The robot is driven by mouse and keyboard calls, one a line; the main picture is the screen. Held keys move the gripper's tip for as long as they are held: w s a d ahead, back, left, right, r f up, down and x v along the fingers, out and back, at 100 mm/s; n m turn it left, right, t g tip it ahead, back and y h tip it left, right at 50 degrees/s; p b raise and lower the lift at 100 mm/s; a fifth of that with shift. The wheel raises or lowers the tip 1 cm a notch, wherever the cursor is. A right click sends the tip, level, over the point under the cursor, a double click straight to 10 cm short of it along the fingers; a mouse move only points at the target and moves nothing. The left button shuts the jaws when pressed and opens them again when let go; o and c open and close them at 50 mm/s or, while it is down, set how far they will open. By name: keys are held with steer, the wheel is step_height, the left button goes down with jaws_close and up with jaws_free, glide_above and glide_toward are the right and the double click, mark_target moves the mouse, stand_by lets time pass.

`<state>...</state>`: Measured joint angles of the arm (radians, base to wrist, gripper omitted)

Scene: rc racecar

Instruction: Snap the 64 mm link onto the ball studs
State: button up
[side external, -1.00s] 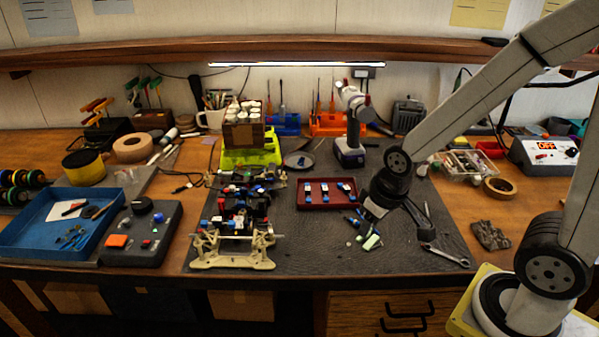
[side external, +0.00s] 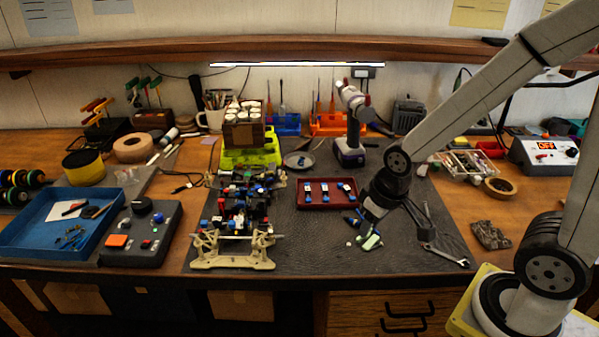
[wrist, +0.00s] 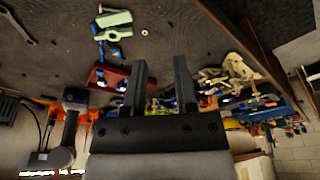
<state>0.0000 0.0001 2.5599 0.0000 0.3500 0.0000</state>
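A dark red tray (side external: 326,205) on the mat holds small parts with blue ends and white middles, probably the links. I cannot tell which one is 64 mm. The car chassis (side external: 233,262), with cream end pieces, stands on the mat left of the tray; its ball studs are too small to make out. My gripper (side external: 364,218) is low over the mat, just right of the tray. In the wrist view my gripper (wrist: 160,62) has its two dark fingers apart with nothing held between them. The tray (wrist: 110,74) shows there beyond the left finger.
A pale green piece (side external: 371,242) lies on the mat by my gripper, with small bits beside it. A wrench (side external: 446,256) lies to the right. A grey control box (side external: 143,235) and blue tray (side external: 40,240) stand left. A cordless driver (side external: 349,150) stands behind the red tray.

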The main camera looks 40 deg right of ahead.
steer(key=o, duration=0.4)
steer(key=shift+w, duration=0.1)
steer(key=m+g+y, duration=0.1)
steer(key=m+g, duration=0.3)
steer(key=m, duration=0.4)
glide_above(325, 188)
steer(key=shift+w+f, duration=0.1)
steer(key=shift+f, duration=0.75)
steer(key=shift+w+d+f+m, duration=0.15)
steer(key=shift+w+d+m, duration=0.2)
steer(key=shift+d, duration=0.2)
steer(key=shift+f, duration=0.1)
steer(key=shift+s+a+f, duration=0.1)
steer(key=shift+a+f, duration=0.1)
steer(key=shift+f, duration=1.05)
